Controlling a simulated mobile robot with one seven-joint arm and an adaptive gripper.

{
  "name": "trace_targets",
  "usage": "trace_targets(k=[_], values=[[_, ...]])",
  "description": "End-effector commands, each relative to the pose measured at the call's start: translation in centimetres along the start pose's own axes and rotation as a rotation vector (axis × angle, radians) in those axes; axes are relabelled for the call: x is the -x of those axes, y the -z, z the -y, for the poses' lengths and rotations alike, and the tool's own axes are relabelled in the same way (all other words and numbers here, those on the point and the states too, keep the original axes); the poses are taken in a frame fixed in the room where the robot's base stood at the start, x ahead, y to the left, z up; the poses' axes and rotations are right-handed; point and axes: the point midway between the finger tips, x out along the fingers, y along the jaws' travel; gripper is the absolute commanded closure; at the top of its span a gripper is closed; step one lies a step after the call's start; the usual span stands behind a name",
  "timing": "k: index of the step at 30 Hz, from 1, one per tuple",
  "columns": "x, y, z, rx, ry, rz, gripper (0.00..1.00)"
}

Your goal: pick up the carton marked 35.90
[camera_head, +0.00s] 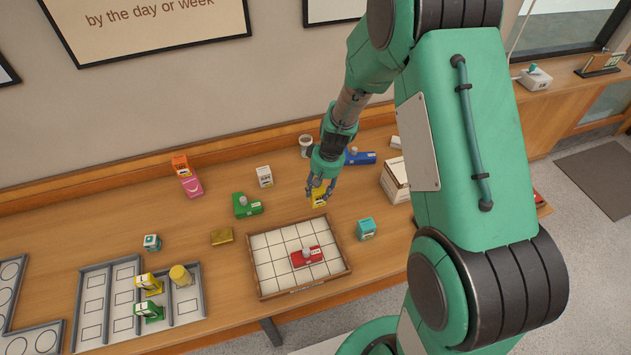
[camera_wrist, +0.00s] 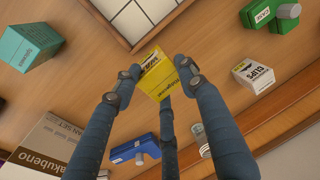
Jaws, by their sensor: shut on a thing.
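My gripper (camera_head: 322,187) is shut on a yellow carton (camera_head: 319,201), just behind the gridded tray (camera_head: 259,281). In the wrist view the carton (camera_wrist: 154,78) sits between the fingers of my gripper (camera_wrist: 158,72), with dark print on its faces. I cannot read a 35.90 marking on it. I cannot tell whether its base touches the table. Other cartons are a white one marked CLIPS (camera_wrist: 253,76), which also shows in the head view (camera_head: 265,176), and a teal one (camera_head: 366,230). Their prices are too small to read.
A red item (camera_head: 307,257) lies in the gridded tray. A green item (camera_head: 246,206), a gold box (camera_head: 222,236) and a blue item (camera_head: 361,157) lie around. A large white-and-brown box (camera_head: 395,181) stands right. A grey compartment tray (camera_head: 79,315) holds several items.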

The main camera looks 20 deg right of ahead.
Motion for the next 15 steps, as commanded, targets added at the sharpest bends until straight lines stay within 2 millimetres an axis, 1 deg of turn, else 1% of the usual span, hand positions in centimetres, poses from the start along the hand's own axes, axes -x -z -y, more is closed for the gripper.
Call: trace_targets(k=[3, 6, 15], values=[[0.13, -0.72, 0.08, 0.0, 0.0, 0.0, 1.0], [0.18, -0.98, 0.12, 0.0, 0.0, 0.0, 1.0], [0.2, -1.06, 0.13, 0.0, 0.0, 0.0, 1.0]])
